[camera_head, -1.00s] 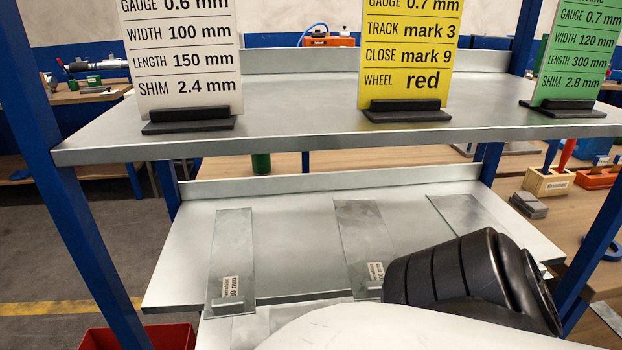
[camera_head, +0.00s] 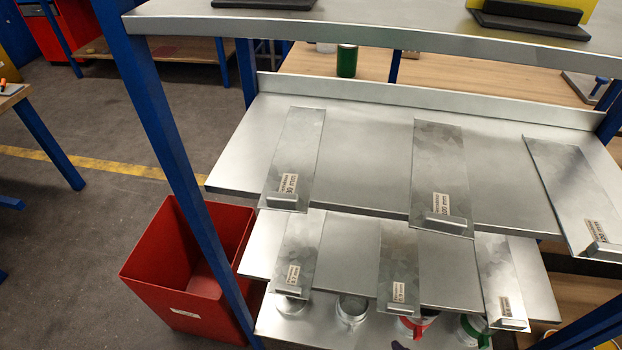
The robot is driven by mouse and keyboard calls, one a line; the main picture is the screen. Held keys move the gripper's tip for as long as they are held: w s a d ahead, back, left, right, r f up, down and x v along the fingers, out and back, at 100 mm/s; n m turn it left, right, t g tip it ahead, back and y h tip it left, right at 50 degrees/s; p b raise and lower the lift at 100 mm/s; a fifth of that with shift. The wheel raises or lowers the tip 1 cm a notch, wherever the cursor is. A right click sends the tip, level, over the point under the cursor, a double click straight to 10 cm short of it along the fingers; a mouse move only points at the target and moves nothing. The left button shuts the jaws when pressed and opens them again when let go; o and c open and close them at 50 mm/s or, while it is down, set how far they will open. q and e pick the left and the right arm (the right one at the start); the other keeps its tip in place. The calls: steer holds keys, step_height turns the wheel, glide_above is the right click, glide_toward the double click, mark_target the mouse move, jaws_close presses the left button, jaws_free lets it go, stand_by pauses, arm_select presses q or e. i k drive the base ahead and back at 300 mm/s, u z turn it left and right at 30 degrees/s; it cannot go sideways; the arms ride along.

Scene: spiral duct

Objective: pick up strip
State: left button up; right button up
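Several flat grey metal strips with small labels lie on two shelf levels. On the upper of these shelves are a left strip (camera_head: 296,150), a middle strip (camera_head: 438,165) and a right strip (camera_head: 575,185). On the shelf below are a left strip (camera_head: 301,245), a middle strip (camera_head: 398,255) and a right strip (camera_head: 496,270). Each strip has a small raised block at its front end, overhanging or close to the shelf edge. The label on the upper left strip seems to end in "90 mm". Neither of my grippers shows in the head view now.
A red open bin (camera_head: 190,265) stands on the floor left of the rack. Blue rack posts (camera_head: 165,130) flank the shelves. Jars with red and green parts (camera_head: 415,326) stand on the lowest level.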

mark_target(591, 225)
steer(key=z, duration=0.95)
steer(key=k, duration=0.25)
steer(key=z, duration=1.2)
